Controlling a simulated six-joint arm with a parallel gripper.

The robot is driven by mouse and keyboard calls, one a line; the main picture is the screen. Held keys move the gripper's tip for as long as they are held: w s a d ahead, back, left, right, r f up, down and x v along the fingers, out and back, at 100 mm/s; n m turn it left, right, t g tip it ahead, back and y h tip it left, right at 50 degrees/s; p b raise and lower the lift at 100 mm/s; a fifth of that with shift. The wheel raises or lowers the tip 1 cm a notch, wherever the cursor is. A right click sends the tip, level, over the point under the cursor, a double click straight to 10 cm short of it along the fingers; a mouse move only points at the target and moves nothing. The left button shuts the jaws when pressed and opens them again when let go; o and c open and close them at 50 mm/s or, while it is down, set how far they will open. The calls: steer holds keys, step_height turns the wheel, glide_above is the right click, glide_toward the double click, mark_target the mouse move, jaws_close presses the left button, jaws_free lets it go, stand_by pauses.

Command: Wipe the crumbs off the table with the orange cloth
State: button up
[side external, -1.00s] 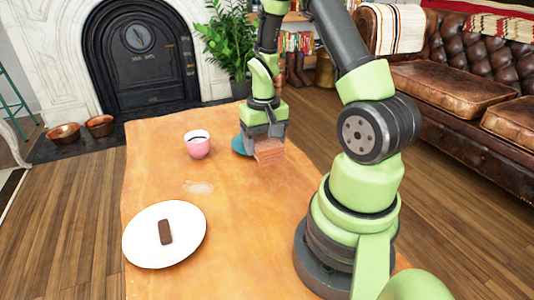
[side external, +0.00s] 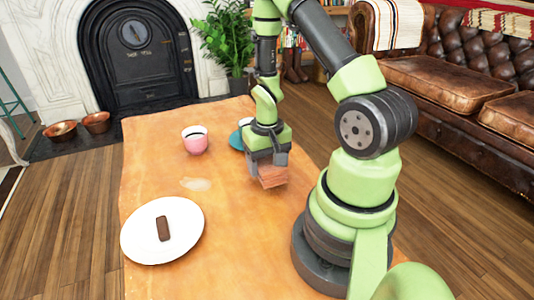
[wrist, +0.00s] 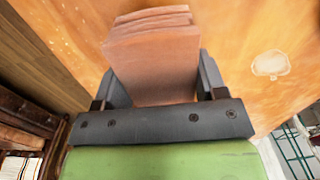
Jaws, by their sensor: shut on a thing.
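My gripper (side external: 268,165) is shut on a folded orange-brown cloth (side external: 272,177), held over the right part of the wooden table (side external: 230,230). In the wrist view the cloth (wrist: 155,60) shows as a stack of folded layers between the two dark fingers. I cannot tell whether its lower edge touches the table. A pale patch of crumbs (side external: 196,184) lies on the table to the left of the gripper, in front of the pink cup. The patch also shows at the right of the wrist view (wrist: 270,64).
A white plate (side external: 140,243) with a dark brown bar (side external: 163,228) is at the front left. The table between crumbs and cloth is clear.

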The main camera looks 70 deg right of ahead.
mark_target(290, 168)
step_height(290, 168, down, 3)
steer(key=shift+s+d, duration=0.5)
steer(key=shift+d, duration=0.05)
steer(key=shift+c, duration=0.8)
steer(key=shift+s+d, duration=2.1)
steer(key=shift+s, duration=0.05)
steer(key=shift+w+a+f, duration=0.2)
steer(key=shift+w+a, duration=0.15)
steer(key=shift+w, duration=0.05)
steer(key=shift+w+a+r, duration=0.15)
steer(key=shift+w+a, duration=1.15)
steer(key=shift+a, duration=0.05)
steer(key=shift+w+a, duration=0.9)
steer(key=shift+w, duration=0.2)
steer(key=shift+w+d, duration=0.8)
steer(key=shift+d, duration=0.1)
steer(key=shift+d+f, duration=0.2)
steer(key=shift+d, duration=0.05)
steer(key=shift+s+d+r, duration=0.15)
steer(key=shift+s+d, duration=2.5)
steer(key=shift+s, duration=0.05)
steer(key=w+a, duration=0.5)
steer(key=shift+w+a, duration=0.35)
steer(key=shift+s+r, duration=0.1)
steer(key=shift+r, duration=4)
